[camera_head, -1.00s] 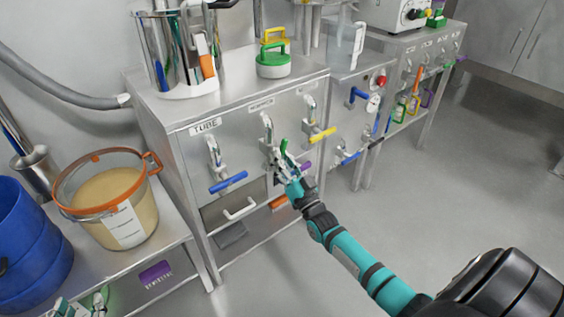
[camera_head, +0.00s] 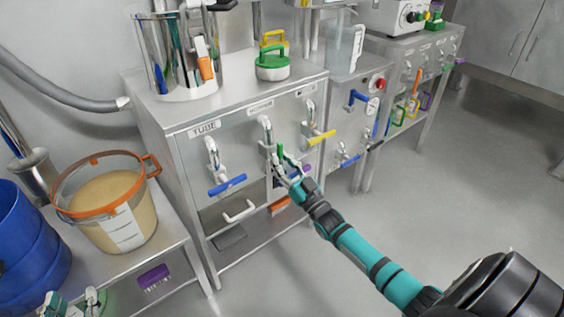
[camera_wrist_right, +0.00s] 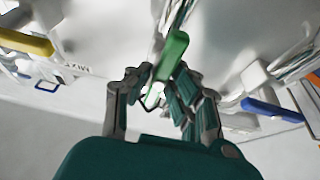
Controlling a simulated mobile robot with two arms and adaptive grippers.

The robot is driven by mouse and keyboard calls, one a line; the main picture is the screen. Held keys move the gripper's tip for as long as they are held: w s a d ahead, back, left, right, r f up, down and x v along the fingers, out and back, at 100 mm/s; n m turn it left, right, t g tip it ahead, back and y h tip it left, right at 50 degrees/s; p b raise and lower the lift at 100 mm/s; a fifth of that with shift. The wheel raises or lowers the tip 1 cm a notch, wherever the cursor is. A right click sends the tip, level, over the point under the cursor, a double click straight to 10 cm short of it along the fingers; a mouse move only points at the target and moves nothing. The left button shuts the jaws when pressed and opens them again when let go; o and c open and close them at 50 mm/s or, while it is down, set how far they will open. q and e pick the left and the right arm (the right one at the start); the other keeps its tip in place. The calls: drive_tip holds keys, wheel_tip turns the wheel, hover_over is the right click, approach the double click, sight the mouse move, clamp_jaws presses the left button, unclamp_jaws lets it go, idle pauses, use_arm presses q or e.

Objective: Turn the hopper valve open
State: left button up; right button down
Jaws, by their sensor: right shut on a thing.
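The middle valve on the steel cabinet has a green handle (camera_head: 281,152) that stands near upright in the head view. Its label (camera_head: 260,106) is too small to read. My right gripper (camera_head: 284,164) is shut on this green handle. In the right wrist view, the fingers (camera_wrist_right: 160,88) lie on both sides of the green handle (camera_wrist_right: 172,55), whose upper end sticks out above them. The handle's lower part is hidden between the fingers. My left gripper (camera_head: 75,301) is at the bottom left corner, its fingers apart and empty.
The blue-handled TUBE valve (camera_head: 227,185) is to the left and a yellow-handled valve (camera_head: 321,136) to the right. Both handles lie crosswise. A drawer pull (camera_head: 238,211) sits below. An orange-rimmed bucket (camera_head: 105,210) stands on the left bench. The floor at right is clear.

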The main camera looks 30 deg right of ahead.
drive_tip(key=shift+f, duration=0.1)
drive_tip(key=c, duration=1.2)
unclamp_jaws()
drive_tip(key=shift+s, duration=0.1)
drive_tip(key=v, duration=1.1)
drive_tip(key=shift+s+f, duration=0.15)
drive_tip(key=shift+s, duration=0.25)
